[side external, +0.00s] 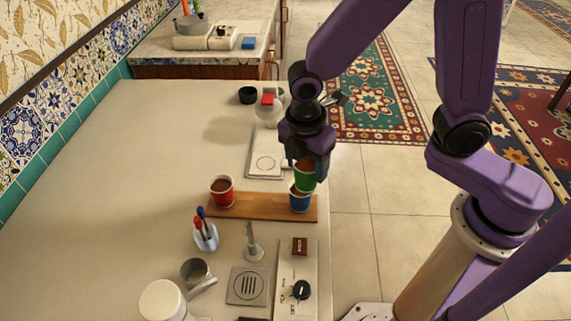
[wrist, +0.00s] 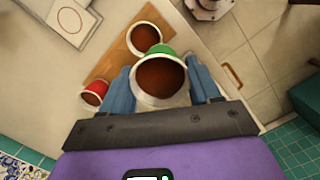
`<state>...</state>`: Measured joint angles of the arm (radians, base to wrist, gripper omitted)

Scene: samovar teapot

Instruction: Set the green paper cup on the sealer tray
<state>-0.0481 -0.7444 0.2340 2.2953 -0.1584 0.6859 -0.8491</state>
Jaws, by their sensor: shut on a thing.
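The green paper cup (side external: 306,178) is held in my gripper (side external: 305,160), above and slightly toward the counter's right edge from the blue cup. In the wrist view the green cup (wrist: 161,77) sits between the two blue fingers of my gripper (wrist: 163,85), brown inside, its rim toward the camera. The sealer tray is likely the white plate with a circle outline (side external: 265,163), lying flat behind the wooden board. It shows partly at the upper left of the wrist view (wrist: 72,18).
A wooden board (side external: 255,206) holds a red cup (side external: 222,190) and a blue cup (side external: 300,199). A pen holder (side external: 206,238), a metal spout (side external: 252,243), a knob panel (side external: 296,280) and a white jar (side external: 161,300) stand nearer. The counter's left side is clear.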

